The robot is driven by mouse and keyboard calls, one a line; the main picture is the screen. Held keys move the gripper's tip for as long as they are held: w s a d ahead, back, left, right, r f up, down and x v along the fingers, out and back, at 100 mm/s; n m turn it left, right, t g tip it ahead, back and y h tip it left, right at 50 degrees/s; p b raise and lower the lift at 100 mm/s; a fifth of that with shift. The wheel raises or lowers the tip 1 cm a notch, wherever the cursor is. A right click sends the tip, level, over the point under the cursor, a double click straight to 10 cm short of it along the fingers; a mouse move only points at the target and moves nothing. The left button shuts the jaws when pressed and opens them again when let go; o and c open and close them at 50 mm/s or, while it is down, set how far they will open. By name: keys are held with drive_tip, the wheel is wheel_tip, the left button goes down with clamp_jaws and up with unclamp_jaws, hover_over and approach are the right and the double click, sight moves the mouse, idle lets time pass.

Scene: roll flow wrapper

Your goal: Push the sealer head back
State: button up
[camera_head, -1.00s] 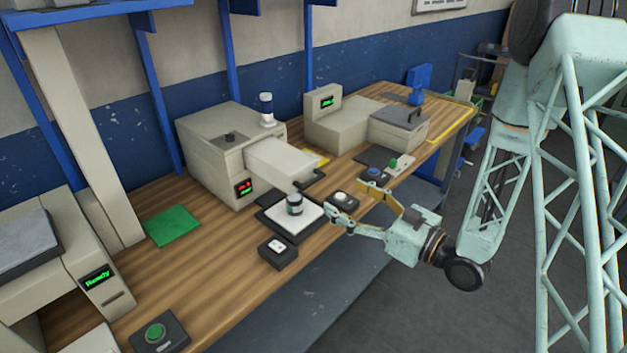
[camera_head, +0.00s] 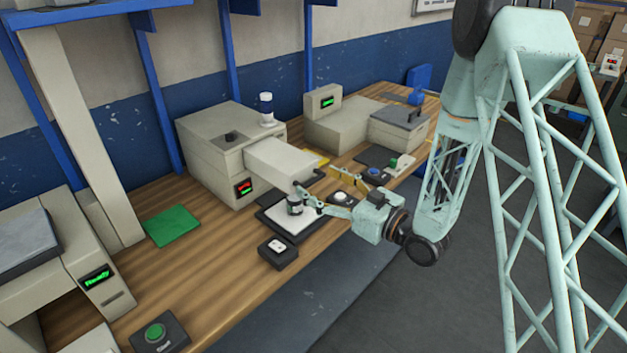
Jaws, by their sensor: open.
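The sealer head (camera_head: 290,160) is a beige block sticking out from the front of a beige machine (camera_head: 215,155). A dark handle (camera_head: 315,178) is at its front right corner. A small jar (camera_head: 294,204) with a dark lid stands on a white plate (camera_head: 285,222) in front of the head. My gripper (camera_head: 318,187) is open, its fingers spread and pointing left. One finger reaches to the jar's lid in the picture, the other lies right of the handle. I cannot tell whether either finger touches anything.
A black box with a white switch (camera_head: 278,250) sits in front of the plate, and another switch box (camera_head: 343,199) is to its right. A second beige machine (camera_head: 340,125) stands behind. A green sheet (camera_head: 172,226) lies on the left; the wooden bench (camera_head: 215,265) is bare nearby.

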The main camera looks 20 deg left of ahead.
drive_tip(key=shift+x, duration=1.25)
drive_tip(key=c, duration=1.1)
